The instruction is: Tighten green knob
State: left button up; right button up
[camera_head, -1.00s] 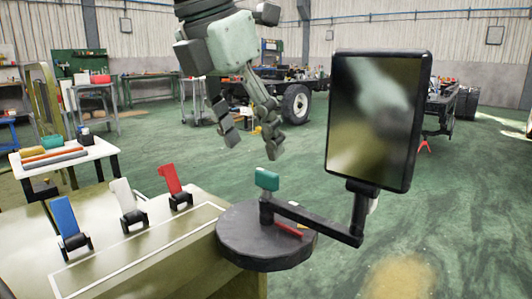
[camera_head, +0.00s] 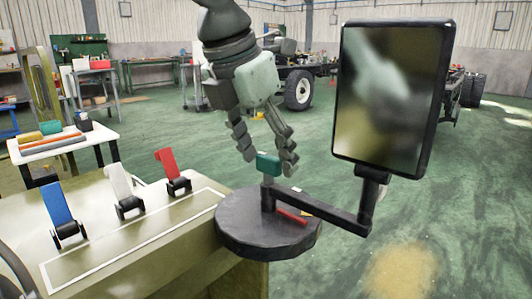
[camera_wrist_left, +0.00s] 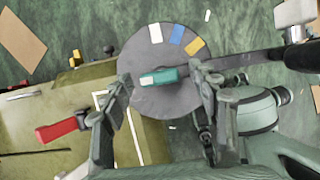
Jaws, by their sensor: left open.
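The green knob (camera_head: 268,164) stands upright on a short post on the round dark base (camera_head: 262,236) of the mirror-like screen mount. My left gripper (camera_head: 269,163) has come down from above with its fingers spread on both sides of the knob. In the left wrist view the green knob (camera_wrist_left: 165,76) lies between the two fingertips of my left gripper (camera_wrist_left: 160,78), with a gap on each side. The gripper is open. I cannot tell whether either finger touches the knob. My right gripper is not in view.
A screen-like panel (camera_head: 391,98) stands close right of the gripper on a dark arm (camera_head: 335,214). Blue (camera_head: 58,205), white (camera_head: 118,180) and red (camera_head: 166,164) levers stand on the table (camera_head: 160,240) at left. A red bar (camera_head: 291,215) lies on the round base.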

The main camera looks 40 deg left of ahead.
pick_arm(q)
jog(key=shift+c, duration=0.6)
jog(key=c, duration=1)
jog(key=shift+c, duration=0.2)
